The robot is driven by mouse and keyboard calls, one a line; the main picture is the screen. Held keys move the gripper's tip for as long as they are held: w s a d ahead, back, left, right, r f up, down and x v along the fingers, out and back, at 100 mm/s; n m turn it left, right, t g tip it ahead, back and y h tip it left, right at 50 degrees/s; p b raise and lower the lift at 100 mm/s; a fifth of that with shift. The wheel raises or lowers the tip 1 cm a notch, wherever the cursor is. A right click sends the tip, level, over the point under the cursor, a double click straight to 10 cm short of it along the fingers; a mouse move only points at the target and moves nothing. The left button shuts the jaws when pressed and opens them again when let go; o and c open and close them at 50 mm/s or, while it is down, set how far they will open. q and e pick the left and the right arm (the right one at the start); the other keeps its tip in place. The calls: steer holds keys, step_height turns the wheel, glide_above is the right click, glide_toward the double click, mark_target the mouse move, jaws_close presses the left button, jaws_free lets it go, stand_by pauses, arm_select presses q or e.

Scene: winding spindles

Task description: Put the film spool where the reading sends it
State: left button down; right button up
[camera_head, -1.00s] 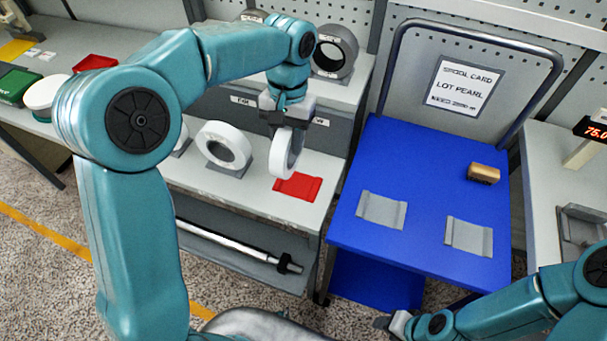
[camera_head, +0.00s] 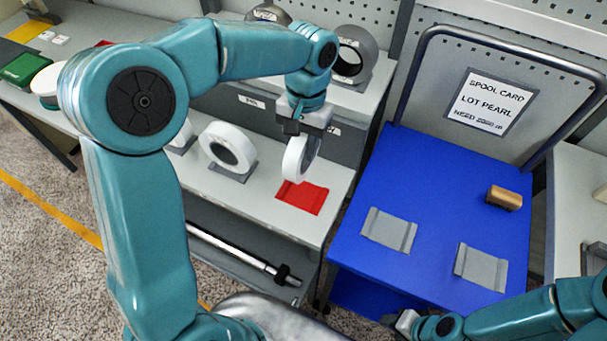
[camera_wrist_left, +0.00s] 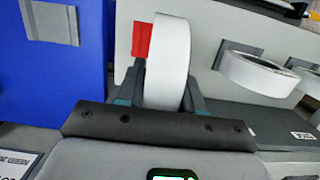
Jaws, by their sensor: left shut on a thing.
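My left gripper (camera_head: 303,128) is shut on a white film spool (camera_head: 300,158). The spool hangs upright above and beside a red cradle (camera_head: 303,198) on the grey bench. In the left wrist view the spool (camera_wrist_left: 167,60) sits between the two fingers (camera_wrist_left: 160,95), with the red cradle (camera_wrist_left: 141,40) partly hidden behind it.
Another white spool (camera_head: 227,148) stands on the bench left of the held one. A grey spool (camera_head: 358,55) stands on the shelf above.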

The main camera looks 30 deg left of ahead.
arm_select(q)
steer(key=f, duration=0.5)
steer(key=shift+s+f, duration=0.2)
steer(key=shift+f, duration=0.1)
steer(key=shift+w+f, duration=0.15)
steer(key=shift+f, duration=2.3)
steer(key=shift+f, duration=0.15)
steer(key=c, duration=0.7)
jaws_free()
steer(key=r, duration=0.4)
steer(key=w+r, duration=0.1)
steer(key=r, duration=0.7)
steer(key=shift+w+a+r, duration=0.1)
steer(key=shift+w+r, duration=0.05)
steer(key=shift+w, duration=0.2)
